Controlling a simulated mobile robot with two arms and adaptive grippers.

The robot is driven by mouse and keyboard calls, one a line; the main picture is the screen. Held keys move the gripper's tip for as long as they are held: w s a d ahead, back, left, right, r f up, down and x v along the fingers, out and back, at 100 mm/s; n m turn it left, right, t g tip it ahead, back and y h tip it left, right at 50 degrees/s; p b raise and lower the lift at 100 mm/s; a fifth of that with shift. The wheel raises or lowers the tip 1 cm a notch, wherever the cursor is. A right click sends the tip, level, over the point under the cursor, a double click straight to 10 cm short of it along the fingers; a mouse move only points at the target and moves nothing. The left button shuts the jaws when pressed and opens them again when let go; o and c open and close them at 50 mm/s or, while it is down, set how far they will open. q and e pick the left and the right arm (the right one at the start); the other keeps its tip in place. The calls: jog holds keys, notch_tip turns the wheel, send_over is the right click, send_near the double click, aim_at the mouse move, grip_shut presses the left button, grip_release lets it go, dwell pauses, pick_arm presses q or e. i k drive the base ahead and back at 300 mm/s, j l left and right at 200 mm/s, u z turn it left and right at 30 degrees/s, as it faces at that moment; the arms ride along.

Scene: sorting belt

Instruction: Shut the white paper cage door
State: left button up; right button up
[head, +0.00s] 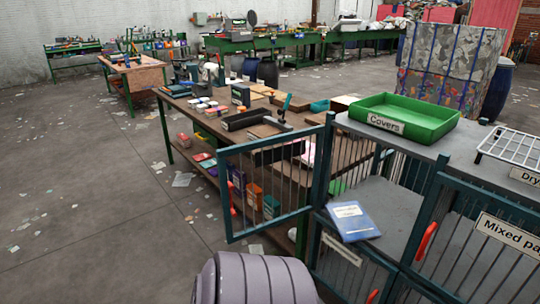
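A teal-framed barred cage door (222,178) stands swung open, out to the left of the cage. Its red handle (232,197) is near the free edge. The hinge side meets the cage's left front post (325,150). The opening shows a grey inner floor (392,205). A blue book or pad (352,222) with a white label lies at the front of the opening. I cannot read any label on the open door. Neither of my grippers is in view; only a rounded grey-purple part, apparently mine, shows at the bottom.
A cage door marked "Mixed pa..." (508,234) is at the right. A lower door (342,248) has an unreadable label. A green "Covers" tray (405,117) and a white wire rack (512,148) sit on top. A cluttered brown table (190,100) stands behind the open door. The left floor holds scattered paper.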

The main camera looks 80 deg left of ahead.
aim_at(264, 158)
jog(key=k+j, duration=0.1)
jog(key=j, duration=0.5)
jog(key=k+j, duration=0.1)
jog(key=j, duration=0.45)
jog(key=k+j, duration=0.1)
jog(key=j, duration=0.5)
jog(key=k+j, duration=0.1)
jog(key=j, duration=0.45)
jog(key=k+j, duration=0.1)
jog(key=j, duration=0.5)
jog(key=k+j, duration=0.1)
jog(key=j, duration=0.45)
jog(key=k+j, duration=0.1)
jog(key=j, duration=0.5)
